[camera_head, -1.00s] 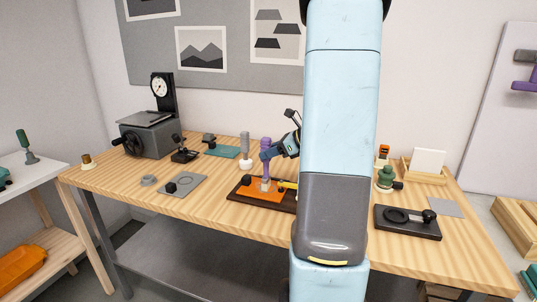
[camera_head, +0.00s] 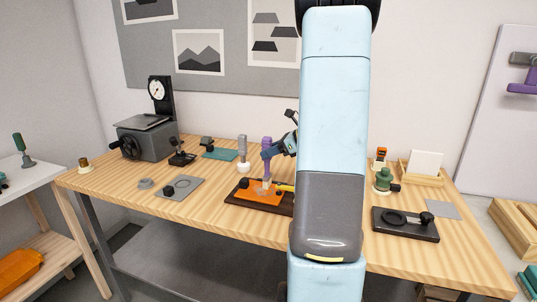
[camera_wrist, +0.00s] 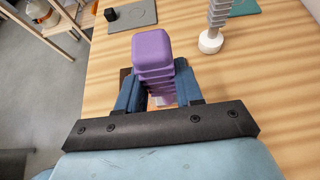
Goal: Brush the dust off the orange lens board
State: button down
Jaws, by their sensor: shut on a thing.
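The orange lens board (camera_head: 252,194) lies in a dark tray (camera_head: 236,203) on the wooden bench in the head view. My gripper (camera_head: 272,151) is shut on a purple brush (camera_head: 267,145), held upright above the board. The brush's pale lower end (camera_head: 267,184) is at the board's surface; whether it touches cannot be told for sure. In the wrist view the purple ribbed handle (camera_wrist: 153,48) sits between the two blue fingers (camera_wrist: 155,92) and hides most of the board. No dust can be made out at this size.
A grey brush-like tool with a white base (camera_head: 243,166) stands just behind the board. A grey plate with a black knob (camera_head: 184,188) lies to the left. A black plate with a ring (camera_head: 408,228) and a green-topped object (camera_head: 383,180) are to the right. Bench is bare in front of the tray.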

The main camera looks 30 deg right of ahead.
jog(key=shift+w+d, duration=0.15)
jog(key=shift+d, duration=0.05)
dwell(0.5)
jog(key=shift+s+a, duration=1.25)
jog(key=shift+a, duration=0.4)
jog(key=s+a, duration=0.2)
jog(key=a, duration=0.1)
jog(key=shift+s, duration=0.2)
jog(key=shift+w+d, duration=0.1)
jog(key=shift+d, duration=0.05)
